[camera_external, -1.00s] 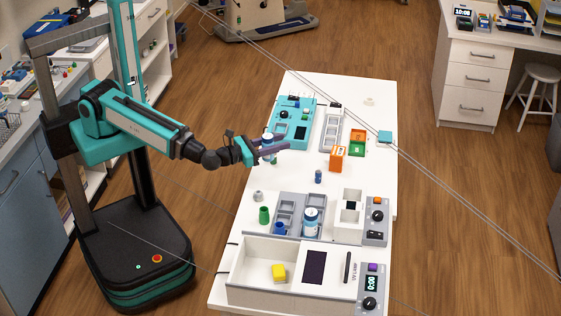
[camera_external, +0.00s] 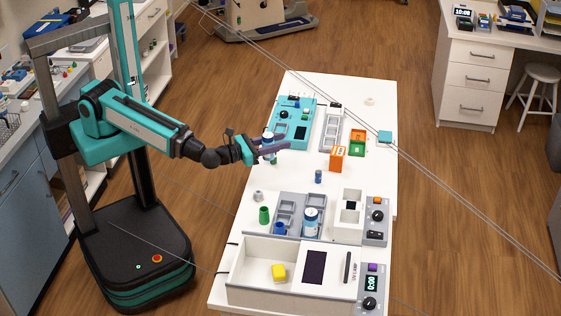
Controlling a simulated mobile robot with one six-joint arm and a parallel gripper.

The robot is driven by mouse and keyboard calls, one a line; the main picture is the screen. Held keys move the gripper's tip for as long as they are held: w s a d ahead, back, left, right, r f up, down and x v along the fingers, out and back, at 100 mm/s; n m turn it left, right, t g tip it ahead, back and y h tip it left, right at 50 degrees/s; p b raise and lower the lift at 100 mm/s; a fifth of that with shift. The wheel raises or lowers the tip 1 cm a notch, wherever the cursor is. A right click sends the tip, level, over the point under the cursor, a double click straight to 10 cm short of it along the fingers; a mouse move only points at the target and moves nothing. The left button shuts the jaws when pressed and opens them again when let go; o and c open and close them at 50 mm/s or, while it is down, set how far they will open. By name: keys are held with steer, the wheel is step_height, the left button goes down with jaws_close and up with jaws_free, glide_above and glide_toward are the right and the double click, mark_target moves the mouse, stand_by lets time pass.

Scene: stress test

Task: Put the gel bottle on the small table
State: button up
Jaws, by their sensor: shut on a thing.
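A similar white and blue bottle (camera_external: 311,221) stands in the grey tray nearer the front.
A teal device (camera_external: 286,110) lies beyond my gripper. An orange box (camera_external: 337,158), a green-and-orange holder (camera_external: 358,142) and a small blue bottle (camera_external: 318,177) stand to its right. Thin lines cross the view.

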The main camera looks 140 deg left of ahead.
steer(key=w+d+r+m+t+h+p, duration=0.1)
steer(key=w+d+m+t+p, duration=0.1)
steer(key=d, duration=0.7)
steer(key=w+d+r+m+t+h+p, duration=0.1)
steer(key=w+d+m+t+h+p, duration=0.1)
steer(key=w+d+t+p, duration=0.2)
steer(key=w+d+m+t+h+p, duration=0.1)
steer(key=w+d+p, duration=0.6)
steer(key=d, duration=0.9)
steer(key=shift+d+r+m+t+h+p, duration=0.15)
steer(key=shift+r+m+t+h+p, duration=0.25)
steer(key=shift+m+t+p, duration=0.55)
steer(key=shift+w, duration=0.2)
steer(key=w+b, duration=0.2)
steer(key=b, duration=0.2)
steer(key=shift+w+a+f, duration=0.35)
steer(key=shift+w+a, duration=0.05)
steer(key=w+b, duration=0.1)
steer(key=b, duration=0.4)
steer(key=w+b, duration=0.1)
steer(key=b, duration=0.4)
steer(key=shift+w+a+f+b, duration=0.1)
steer(key=shift+a+b, duration=0.2)
steer(key=shift+b, duration=0.1)
